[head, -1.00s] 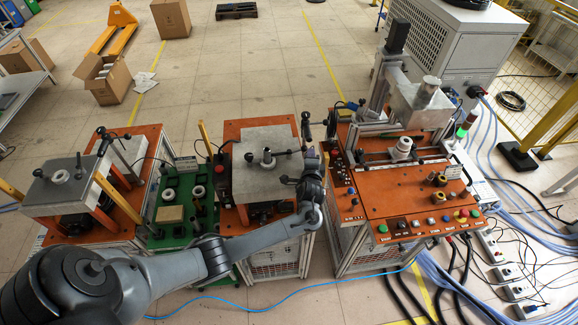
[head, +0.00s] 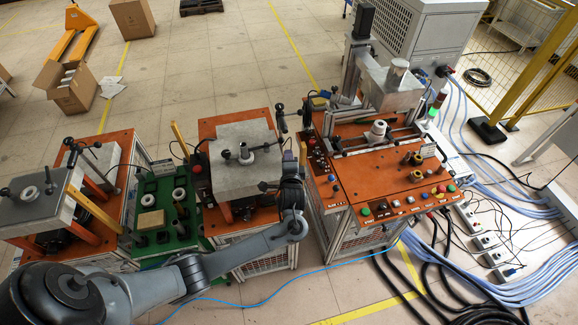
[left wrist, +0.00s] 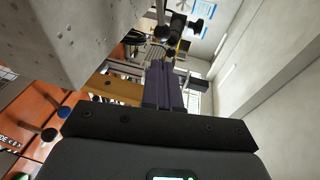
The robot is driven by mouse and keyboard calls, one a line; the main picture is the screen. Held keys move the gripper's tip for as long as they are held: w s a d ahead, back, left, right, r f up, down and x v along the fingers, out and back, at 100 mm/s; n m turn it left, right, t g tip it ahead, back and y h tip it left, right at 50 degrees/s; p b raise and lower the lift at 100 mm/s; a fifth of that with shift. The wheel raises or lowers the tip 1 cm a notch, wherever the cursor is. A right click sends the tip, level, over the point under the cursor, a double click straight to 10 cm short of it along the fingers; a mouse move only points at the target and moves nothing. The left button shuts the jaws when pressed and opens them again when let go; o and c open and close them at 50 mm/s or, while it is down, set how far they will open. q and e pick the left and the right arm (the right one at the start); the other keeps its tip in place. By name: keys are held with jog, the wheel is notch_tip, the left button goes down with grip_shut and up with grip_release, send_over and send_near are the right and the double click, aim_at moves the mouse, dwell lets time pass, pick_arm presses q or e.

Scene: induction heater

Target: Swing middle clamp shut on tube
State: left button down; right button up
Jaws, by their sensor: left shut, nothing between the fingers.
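The middle station has a grey block (head: 236,172) with a short upright tube (head: 246,155) on top. Dark clamp hardware with an upright handle (head: 281,118) stands at the block's back right corner, apart from the tube. My left gripper (head: 291,160) is beside the block's right side, its fingers small and dark there. In the left wrist view its purple fingers (left wrist: 165,85) are together and empty, pointing along the block's side (left wrist: 80,35). A black knob (left wrist: 163,32) and metal clamp parts show just beyond the fingertips; contact cannot be told. My right gripper is out of view.
A left station (head: 35,208) with its own clamp and a green tray (head: 165,235) stand left of the middle station. The right station's orange panel (head: 385,185) is close to my gripper's right. A narrow gap separates the middle and right stations.

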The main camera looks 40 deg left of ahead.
pick_arm(q)
jog(key=v, duration=0.4)
jog(key=shift+s+d+r, duration=0.1)
jog(key=shift+s+d, duration=0.05)
jog(key=shift+d, duration=0.15)
dwell(0.8)
